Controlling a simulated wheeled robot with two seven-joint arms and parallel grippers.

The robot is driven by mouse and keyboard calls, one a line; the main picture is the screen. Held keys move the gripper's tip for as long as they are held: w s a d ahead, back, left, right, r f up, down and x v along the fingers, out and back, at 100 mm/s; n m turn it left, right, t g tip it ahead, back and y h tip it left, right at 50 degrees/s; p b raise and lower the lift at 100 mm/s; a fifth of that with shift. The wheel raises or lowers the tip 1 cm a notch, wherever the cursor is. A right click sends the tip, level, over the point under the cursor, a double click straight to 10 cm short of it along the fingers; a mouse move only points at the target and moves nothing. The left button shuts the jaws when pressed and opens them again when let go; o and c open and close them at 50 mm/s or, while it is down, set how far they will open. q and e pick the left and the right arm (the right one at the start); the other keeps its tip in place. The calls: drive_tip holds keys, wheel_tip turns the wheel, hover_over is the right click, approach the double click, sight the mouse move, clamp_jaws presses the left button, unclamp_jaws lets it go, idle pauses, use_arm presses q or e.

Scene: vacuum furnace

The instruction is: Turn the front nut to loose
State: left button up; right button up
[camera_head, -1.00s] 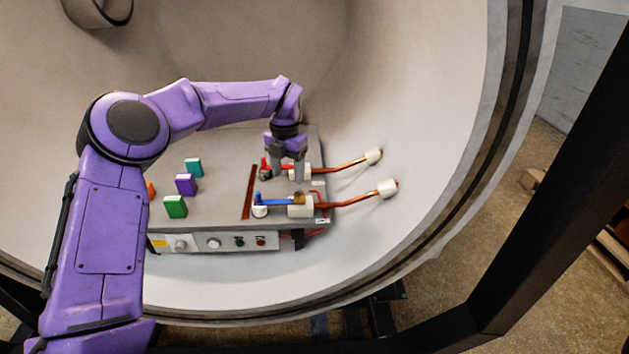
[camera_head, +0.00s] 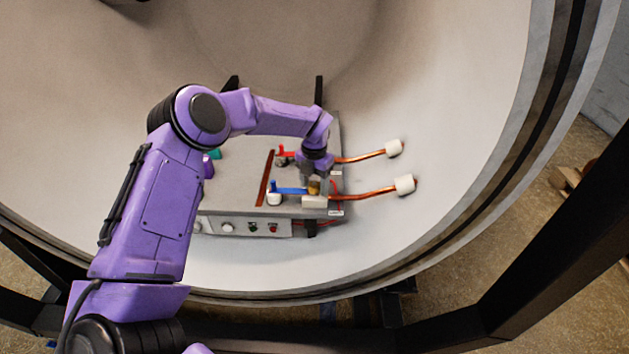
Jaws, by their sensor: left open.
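The front nut (camera_head: 314,187) is a small brass-coloured piece above the front white block (camera_head: 314,203), at the right end of the blue lever (camera_head: 290,191). My left gripper (camera_head: 315,186) points down over it, open, with its grey fingers seemingly on either side of the nut. I cannot tell whether they touch it. The rear nut is hidden behind my gripper; part of the red lever (camera_head: 284,149) shows behind. My right gripper is not in view.
The grey box (camera_head: 240,190) stands inside the round pale chamber (camera_head: 420,120). Copper rods (camera_head: 365,193) run right from it to white caps. A teal block (camera_head: 215,153) and a purple block (camera_head: 208,168) are partly hidden by my arm. A brown strip (camera_head: 265,178) lies left of the levers.

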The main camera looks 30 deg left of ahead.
use_arm(q)
drive_tip(key=c, duration=1)
drive_tip(key=shift+c, duration=0.2)
